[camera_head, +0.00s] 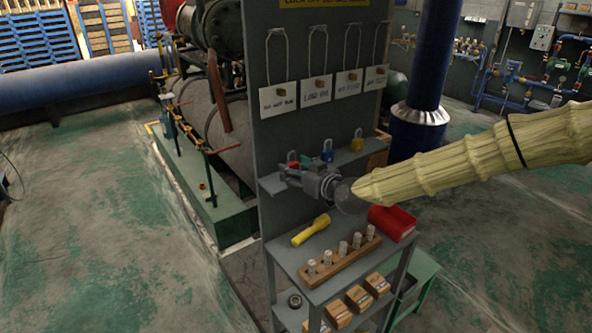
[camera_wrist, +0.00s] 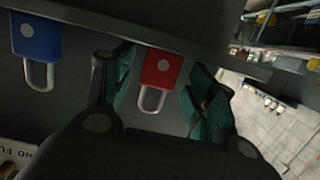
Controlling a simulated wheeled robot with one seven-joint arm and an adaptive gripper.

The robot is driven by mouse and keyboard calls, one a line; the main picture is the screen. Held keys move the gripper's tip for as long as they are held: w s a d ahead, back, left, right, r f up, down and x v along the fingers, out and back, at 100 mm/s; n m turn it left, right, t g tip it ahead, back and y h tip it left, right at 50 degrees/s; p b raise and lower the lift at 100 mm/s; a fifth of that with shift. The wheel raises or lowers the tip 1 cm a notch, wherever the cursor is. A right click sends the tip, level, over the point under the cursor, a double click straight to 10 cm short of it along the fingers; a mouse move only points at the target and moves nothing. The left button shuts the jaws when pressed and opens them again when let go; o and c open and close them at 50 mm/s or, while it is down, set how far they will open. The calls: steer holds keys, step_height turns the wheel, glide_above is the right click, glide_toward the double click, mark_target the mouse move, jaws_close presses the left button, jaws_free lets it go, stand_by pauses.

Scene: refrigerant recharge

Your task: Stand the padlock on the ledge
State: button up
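The red padlock (camera_head: 292,157) stands on the grey ledge (camera_head: 350,158) of the lockout board, at its left end. In the wrist view the red padlock (camera_wrist: 161,70) shows with its shackle pointing down in the picture, between the two teal-padded fingers of my gripper (camera_wrist: 163,92). A gap shows on each side of it, so my gripper is open. In the head view my gripper (camera_head: 292,172) is at the ledge's front edge and partly covers the red padlock. A blue padlock (camera_head: 327,151) and a yellow padlock (camera_head: 357,142) stand farther right.
White tags (camera_head: 316,91) hang on the board above the ledge. The cart shelf below holds a yellow flashlight (camera_head: 311,230), a wooden block with several pale cylinders (camera_head: 340,256) and a red box (camera_head: 393,222). In the wrist view the blue padlock (camera_wrist: 37,38) is left of my fingers.

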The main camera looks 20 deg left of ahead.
steer(key=shift+r, duration=0.25)
steer(key=shift+s+d+f, duration=0.1)
steer(key=shift+s+d, duration=0.05)
steer(key=shift+d, duration=0.1)
steer(key=b+v, duration=0.4)
steer(key=v, duration=0.7)
steer(key=shift+d, duration=0.15)
steer(key=shift+s, duration=0.1)
